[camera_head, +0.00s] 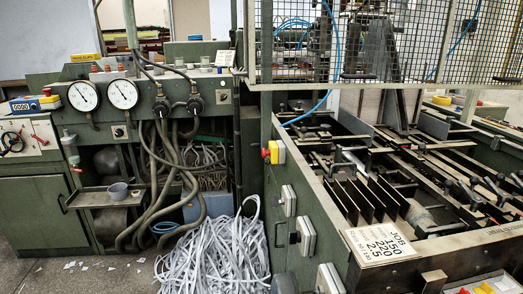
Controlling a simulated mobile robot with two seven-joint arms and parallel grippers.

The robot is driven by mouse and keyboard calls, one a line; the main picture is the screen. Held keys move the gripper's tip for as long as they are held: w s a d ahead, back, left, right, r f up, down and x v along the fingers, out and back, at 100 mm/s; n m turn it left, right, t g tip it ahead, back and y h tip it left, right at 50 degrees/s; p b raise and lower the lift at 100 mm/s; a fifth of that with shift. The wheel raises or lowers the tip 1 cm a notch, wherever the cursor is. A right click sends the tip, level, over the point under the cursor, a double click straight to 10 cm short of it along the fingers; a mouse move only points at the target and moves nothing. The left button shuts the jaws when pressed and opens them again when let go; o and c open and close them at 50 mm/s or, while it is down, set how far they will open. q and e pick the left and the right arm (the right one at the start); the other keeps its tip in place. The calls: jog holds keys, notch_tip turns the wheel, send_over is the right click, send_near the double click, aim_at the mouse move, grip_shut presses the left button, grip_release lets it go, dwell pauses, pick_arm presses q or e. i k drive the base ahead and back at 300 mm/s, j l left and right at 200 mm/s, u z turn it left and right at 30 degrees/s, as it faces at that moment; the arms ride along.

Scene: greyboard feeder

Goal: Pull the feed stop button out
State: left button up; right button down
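A red round button (266,154) sticks out to the left from a small yellow box (277,151) near the middle of the camera_head view. The box is fixed at the upper left corner of the green feeder machine (306,215). From this distance I cannot tell whether the button is pushed in or out. No label on it can be read. Neither of my grippers shows in this view.
A heap of pale strips (215,255) lies on the floor below and left of the button. Grey boxes (288,200) stick out from the feeder's side. A green cabinet with gauges (83,96) and hoses stands left. A wire mesh guard (400,45) stands above.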

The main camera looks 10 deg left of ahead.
aim_at(265, 153)
jog(key=i+j+z, duration=0.1)
jog(key=j, duration=0.25)
jog(key=i+j+z, duration=0.15)
jog(key=j, duration=0.25)
jog(key=i+j+z, duration=0.1)
jog(key=j, duration=0.3)
jog(key=i+j+z, duration=0.1)
jog(key=i+j, duration=0.15)
jog(key=j, duration=0.15)
